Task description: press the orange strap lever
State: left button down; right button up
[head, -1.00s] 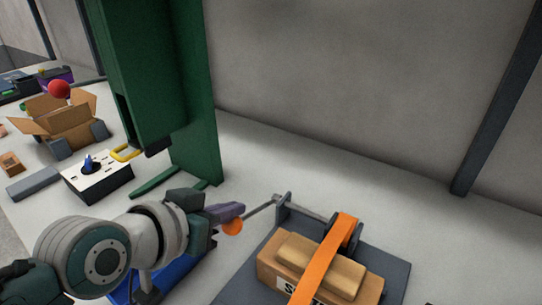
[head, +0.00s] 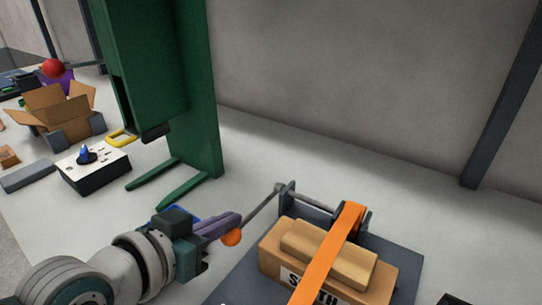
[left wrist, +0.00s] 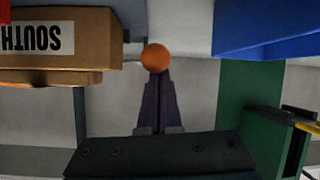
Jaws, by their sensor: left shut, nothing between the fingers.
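The strap lever is a thin grey rod (head: 262,208) ending in an orange ball knob (head: 231,237). It slopes down to the left from a dark bracket (head: 286,199). An orange strap (head: 325,258) runs from there over a cardboard box (head: 382,284) with a wooden-looking block (head: 310,250) on top. My left gripper (head: 238,222) is shut and empty, its purple fingertips at the knob and seeming to touch it from above. In the left wrist view the knob (left wrist: 156,57) sits right at the closed fingertips (left wrist: 157,78). My right gripper is out of view.
A green column (head: 190,90) with feet stands behind my left gripper, with a yellow handle (head: 121,137) beside it. A white-topped switch box (head: 95,172) and an open carton (head: 60,118) are at the left. A blue container (left wrist: 270,30) is near the gripper.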

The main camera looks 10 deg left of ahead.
pick_arm(q)
jog(key=r, duration=0.1)
jog(key=w+r+p, duration=0.1)
jog(key=r+p, duration=0.1)
jog(key=shift+w+r, duration=0.15)
jog(key=shift+w, duration=0.15)
jog(key=f+v, duration=0.1)
jog(key=v, duration=0.8)
jog(key=shift+s+a+f+p, duration=0.15)
jog(key=shift+s+f+p, duration=0.25)
jog(key=shift+s, duration=0.1)
jog(key=s+r+g+y+p, duration=0.5)
jog(key=s+g, duration=0.4)
jog(key=s, duration=0.6)
notch_tip(320, 180, up, 38)
jog(key=h+p, duration=0.1)
jog(key=p, duration=3.5)
jog(key=shift+w+a+r+p, duration=0.25)
jog(key=shift+a+p, duration=0.05)
jog(key=shift+a, duration=0.05)
